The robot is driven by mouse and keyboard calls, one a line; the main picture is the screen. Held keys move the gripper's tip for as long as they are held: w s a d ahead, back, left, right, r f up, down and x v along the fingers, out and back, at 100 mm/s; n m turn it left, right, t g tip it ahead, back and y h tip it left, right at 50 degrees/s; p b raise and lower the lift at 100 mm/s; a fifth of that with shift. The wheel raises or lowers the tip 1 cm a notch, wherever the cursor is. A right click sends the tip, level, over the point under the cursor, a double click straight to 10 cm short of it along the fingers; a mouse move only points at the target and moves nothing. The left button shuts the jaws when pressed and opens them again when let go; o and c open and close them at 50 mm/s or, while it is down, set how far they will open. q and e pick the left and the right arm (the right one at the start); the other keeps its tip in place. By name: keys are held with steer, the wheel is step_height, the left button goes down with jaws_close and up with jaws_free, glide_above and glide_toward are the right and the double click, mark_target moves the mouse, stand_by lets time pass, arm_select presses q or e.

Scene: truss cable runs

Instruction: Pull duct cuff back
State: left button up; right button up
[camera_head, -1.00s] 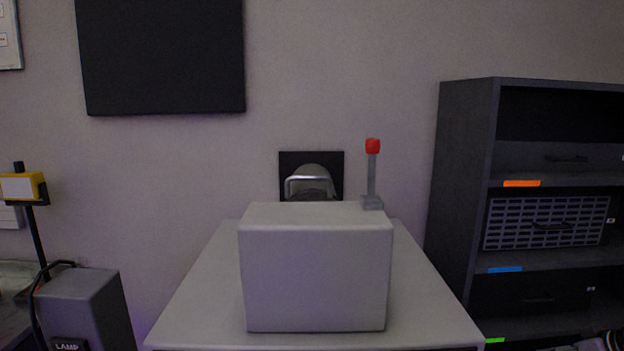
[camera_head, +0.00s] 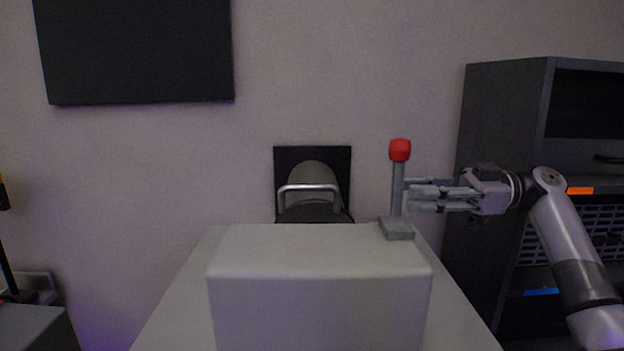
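The duct cuff shows as a dark ring (camera_head: 315,212) with a pale metal handle (camera_head: 309,188), behind the white box and in front of a black wall plate (camera_head: 285,158). Its lower part is hidden by the box. My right gripper (camera_head: 412,197) comes in from the right, beside the upright grey lever with the red knob (camera_head: 400,150). Its fingers point left and look spread apart, with nothing seen held between them. I cannot tell whether a fingertip touches the lever. My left gripper is not in view.
The white box (camera_head: 320,290) stands on a pale table (camera_head: 180,300) in front of the duct. A dark shelf unit (camera_head: 480,130) stands at the right, behind my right arm. A black panel (camera_head: 135,50) hangs at the upper left. The air left of the duct is clear.

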steer(key=p, duration=0.3)
glide_toward(334, 187)
steer(key=a, duration=0.3)
steer(key=a+p, duration=0.1)
steer(key=a, duration=0.2)
steer(key=a+p, duration=0.1)
steer(key=a, duration=0.2)
steer(key=a+p, duration=0.1)
steer(key=a, duration=0.2)
steer(key=shift+w+p, duration=0.3)
steer(key=shift+w, duration=0.05)
steer(key=shift+a+f, duration=0.15)
steer(key=shift+a, duration=0.4)
jaws_close()
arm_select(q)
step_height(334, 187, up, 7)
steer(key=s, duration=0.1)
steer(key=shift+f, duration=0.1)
arm_select(e)
steer(key=shift+w, duration=0.1)
